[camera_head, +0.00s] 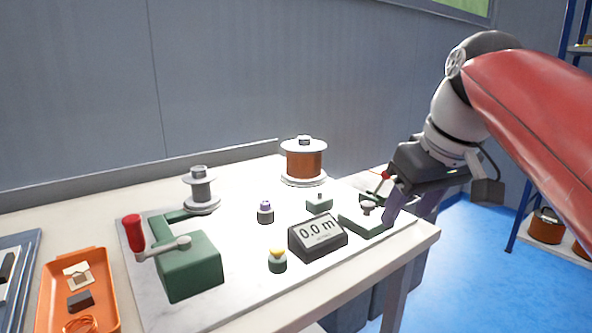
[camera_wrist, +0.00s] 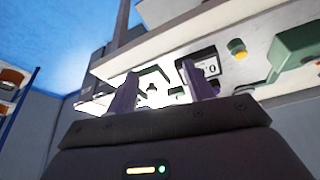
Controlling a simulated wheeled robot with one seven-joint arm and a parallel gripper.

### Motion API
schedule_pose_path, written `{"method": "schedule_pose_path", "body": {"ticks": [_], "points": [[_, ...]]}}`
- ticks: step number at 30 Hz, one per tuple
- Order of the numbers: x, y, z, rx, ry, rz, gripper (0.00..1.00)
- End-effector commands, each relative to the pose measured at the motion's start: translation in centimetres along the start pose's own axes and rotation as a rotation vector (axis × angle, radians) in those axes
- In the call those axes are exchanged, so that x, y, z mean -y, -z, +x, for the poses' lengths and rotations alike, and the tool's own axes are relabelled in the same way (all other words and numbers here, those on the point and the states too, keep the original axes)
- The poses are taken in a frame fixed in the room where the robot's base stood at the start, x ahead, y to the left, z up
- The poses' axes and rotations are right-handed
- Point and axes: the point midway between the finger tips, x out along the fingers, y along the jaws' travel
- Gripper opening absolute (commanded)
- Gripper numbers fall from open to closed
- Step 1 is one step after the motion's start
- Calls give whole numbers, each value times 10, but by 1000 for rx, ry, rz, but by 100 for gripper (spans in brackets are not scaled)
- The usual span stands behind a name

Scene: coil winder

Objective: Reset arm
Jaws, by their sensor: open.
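My gripper (camera_head: 410,202) is at the right end of the bench, by the small green device with a red-tipped lever (camera_head: 363,218). Its purple fingers are apart and nothing shows between them. In the wrist view the two fingers (camera_wrist: 157,95) stand spread, with the bench edge and devices beyond them. One finger overlaps the green device in the head view, and I cannot tell whether they touch. The coil winder (camera_head: 190,262), green with a red-handled crank, stands at the left. The counter (camera_head: 318,235) reads 0.0 m.
A spool of copper wire (camera_head: 303,160) stands at the back. An empty grey spool (camera_head: 201,190) is on the winder. A yellow button (camera_head: 277,260) sits at the front. An orange tray (camera_head: 98,262) holds small parts at left. Blue floor (camera_head: 465,270) is open on the right.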

Motion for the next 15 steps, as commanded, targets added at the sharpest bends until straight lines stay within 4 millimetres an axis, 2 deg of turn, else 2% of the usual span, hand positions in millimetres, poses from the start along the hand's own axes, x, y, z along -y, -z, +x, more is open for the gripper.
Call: {"method": "schedule_pose_path", "body": {"ticks": [8, 15], "points": [[5, -17, 14, -9, -9, 41, 52], [13, -44, 37, -23, -26, 101, 52]]}}
